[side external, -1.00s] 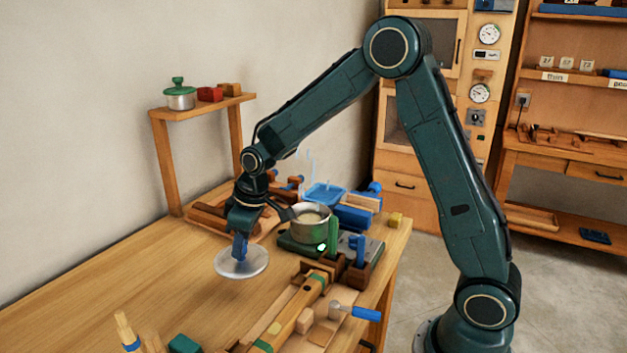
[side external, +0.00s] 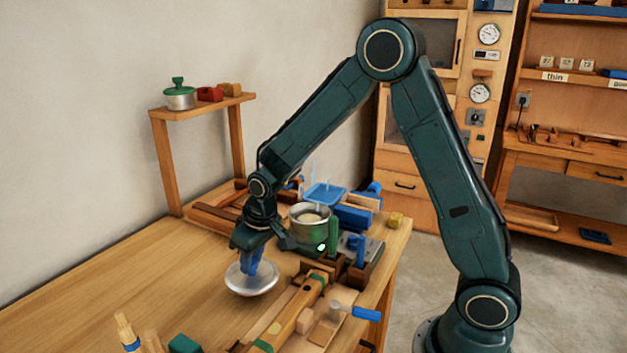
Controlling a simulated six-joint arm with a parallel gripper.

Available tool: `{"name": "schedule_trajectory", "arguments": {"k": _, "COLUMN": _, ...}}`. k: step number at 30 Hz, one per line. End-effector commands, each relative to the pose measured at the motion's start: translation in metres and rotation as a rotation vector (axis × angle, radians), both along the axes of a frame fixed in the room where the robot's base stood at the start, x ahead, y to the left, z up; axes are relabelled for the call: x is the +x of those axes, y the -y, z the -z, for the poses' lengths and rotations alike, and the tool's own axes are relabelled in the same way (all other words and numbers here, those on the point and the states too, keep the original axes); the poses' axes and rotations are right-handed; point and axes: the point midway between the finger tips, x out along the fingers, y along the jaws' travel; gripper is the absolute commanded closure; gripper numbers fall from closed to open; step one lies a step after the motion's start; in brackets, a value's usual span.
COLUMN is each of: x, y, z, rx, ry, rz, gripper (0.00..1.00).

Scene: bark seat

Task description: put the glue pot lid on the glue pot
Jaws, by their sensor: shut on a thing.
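The glue pot lid (side external: 252,281) is a round silver disc, held slightly tilted above the bench top in front of the pot. My gripper (side external: 252,262) is shut on its top, with the blue fingers over the lid's middle; the grip itself is partly hidden. The glue pot (side external: 311,224) is a metal pot with an open top showing pale contents. It sits on a dark green base with a lit green light, behind and to the right of the lid. The lid is apart from the pot.
A clamp assembly with a wooden bar (side external: 295,314) and blue handle (side external: 366,314) lies at the front right. A blue tray (side external: 325,194) and blue clamps crowd behind the pot. A shelf (side external: 205,107) holds a green-lidded pot (side external: 180,97). The bench's left is clear.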

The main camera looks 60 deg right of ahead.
Motion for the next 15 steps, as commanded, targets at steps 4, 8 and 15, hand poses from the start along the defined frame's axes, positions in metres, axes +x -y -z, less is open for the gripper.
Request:
{"name": "schedule_trajectory", "arguments": {"k": 4, "x": 0.0, "y": 0.0, "z": 0.0, "rx": 0.0, "ry": 0.0, "rz": -0.001, "gripper": 1.0}}
{"name": "schedule_trajectory", "arguments": {"k": 8, "x": 0.001, "y": 0.0, "z": -0.003, "rx": 0.0, "ry": 0.002, "rz": -0.001, "gripper": 1.0}}
{"name": "schedule_trajectory", "arguments": {"k": 15, "x": 0.001, "y": 0.0, "z": -0.03, "rx": 0.0, "ry": 0.006, "rz": -0.001, "gripper": 1.0}}
